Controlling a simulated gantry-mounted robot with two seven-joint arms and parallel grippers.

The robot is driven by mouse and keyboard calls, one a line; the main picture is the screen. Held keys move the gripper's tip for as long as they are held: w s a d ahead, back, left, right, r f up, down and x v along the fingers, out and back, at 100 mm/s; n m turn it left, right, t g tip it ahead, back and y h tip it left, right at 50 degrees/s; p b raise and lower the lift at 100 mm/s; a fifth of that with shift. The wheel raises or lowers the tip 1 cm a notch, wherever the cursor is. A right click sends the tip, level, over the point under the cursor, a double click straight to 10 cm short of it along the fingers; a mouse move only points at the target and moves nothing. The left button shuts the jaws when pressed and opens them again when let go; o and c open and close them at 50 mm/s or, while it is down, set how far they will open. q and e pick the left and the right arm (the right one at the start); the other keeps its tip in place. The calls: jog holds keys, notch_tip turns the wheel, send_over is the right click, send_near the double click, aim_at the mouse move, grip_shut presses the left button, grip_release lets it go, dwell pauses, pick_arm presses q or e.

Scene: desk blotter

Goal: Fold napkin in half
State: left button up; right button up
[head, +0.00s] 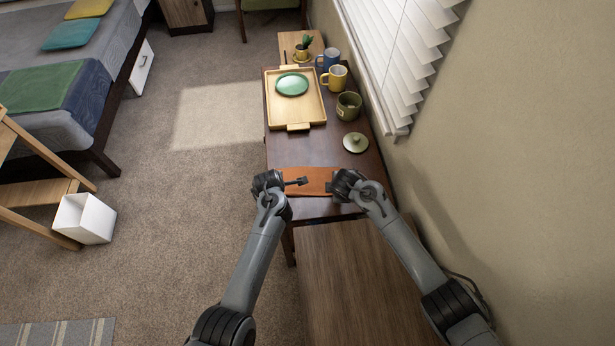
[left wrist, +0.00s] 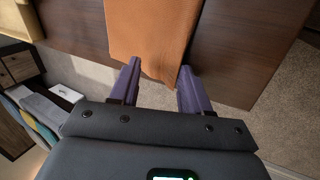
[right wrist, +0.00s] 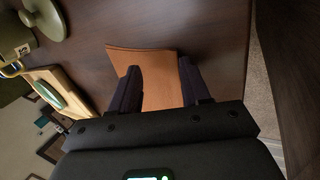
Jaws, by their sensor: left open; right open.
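An orange-brown napkin (head: 308,181) lies flat on the dark wooden table (head: 290,152), near its front end, as a long strip running left to right. My left gripper (head: 304,181) is open at the napkin's left end; in the left wrist view the napkin's end (left wrist: 150,45) reaches between the two fingers. My right gripper (head: 330,187) is open at the right end; in the right wrist view the napkin (right wrist: 158,80) shows between its fingers. Whether any finger touches the cloth cannot be told. The arms hide parts of the napkin's ends.
A green lid (head: 355,142) lies behind the napkin, with an olive pot (head: 348,106) beyond it. A wooden tray (head: 309,117) holds a green plate (head: 292,84). Yellow (head: 335,77) and blue (head: 328,59) mugs stand near the wall and window blinds at right.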

pick_arm(q)
jog(key=shift+r, duration=0.1)
pick_arm(e)
jog(key=shift+r, duration=0.1)
pick_arm(q)
jog(key=shift+s+r, duration=0.1)
jog(key=shift+r, duration=0.2)
pick_arm(e)
jog(key=shift+s+r, duration=0.1)
jog(key=shift+r, duration=0.2)
pick_arm(q)
jog(key=s+v, duration=0.1)
jog(key=v, duration=0.9)
jog(key=shift+s+f, duration=0.25)
jog(key=shift+f, duration=0.15)
pick_arm(e)
jog(key=s+v, duration=0.1)
jog(key=v, duration=0.9)
jog(key=shift+s+f, duration=0.2)
jog(key=shift+f, duration=0.15)
pick_arm(q)
jog(key=shift+w, duration=0.1)
pick_arm(e)
jog(key=shift+w+f, duration=0.1)
